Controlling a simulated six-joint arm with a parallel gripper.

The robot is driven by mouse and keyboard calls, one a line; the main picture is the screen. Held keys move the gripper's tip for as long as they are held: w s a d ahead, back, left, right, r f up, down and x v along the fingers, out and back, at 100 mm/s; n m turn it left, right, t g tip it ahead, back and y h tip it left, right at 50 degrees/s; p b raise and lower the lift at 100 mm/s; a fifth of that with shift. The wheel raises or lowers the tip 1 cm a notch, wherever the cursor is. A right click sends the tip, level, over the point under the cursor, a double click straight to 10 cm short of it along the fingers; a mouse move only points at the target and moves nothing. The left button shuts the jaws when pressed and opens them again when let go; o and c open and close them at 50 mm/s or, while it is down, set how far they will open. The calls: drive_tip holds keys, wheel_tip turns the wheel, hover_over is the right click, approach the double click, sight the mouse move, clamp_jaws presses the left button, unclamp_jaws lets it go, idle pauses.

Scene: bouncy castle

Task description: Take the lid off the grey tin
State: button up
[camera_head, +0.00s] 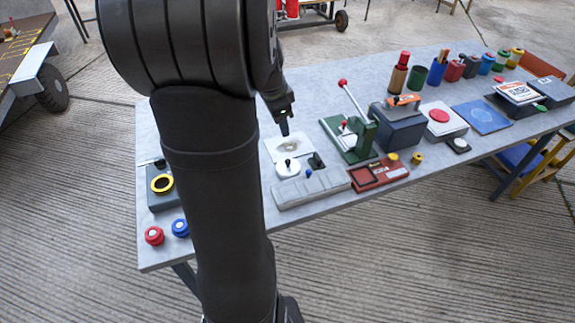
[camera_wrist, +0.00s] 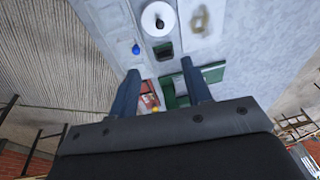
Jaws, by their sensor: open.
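A long, low grey box (camera_head: 310,188), which I take to be the grey tin, lies at the table's near edge, with a small blue knob (camera_wrist: 136,49) on top. Its top looks closed; I cannot make out a lid seam. Beside it is a white round piece with a dark knob (camera_head: 287,167), also in the wrist view (camera_wrist: 158,19). My gripper (camera_head: 285,130) is above the table, behind these in the head view. In the wrist view its two fingers (camera_wrist: 160,70) are apart with nothing between them. It touches neither piece.
A green press with a red-knobbed lever (camera_head: 362,138) and a red tray (camera_head: 378,175) stand to the right. A white plate (camera_head: 290,148) lies behind the round piece. A dark box (camera_head: 398,127) stands farther right. My arm hides part of the table's left side.

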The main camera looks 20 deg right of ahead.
sight(288, 160)
drive_tip(key=shift+t+h, duration=0.3)
drive_tip(key=x, duration=0.6)
drive_tip(key=a+x, duration=0.1)
drive_tip(key=x, duration=0.5)
drive_tip(key=s+x, duration=0.1)
drive_tip(key=x, duration=0.5)
drive_tip(key=shift+a+f, duration=0.15)
drive_tip(key=shift+f, duration=0.1)
clamp_jaws()
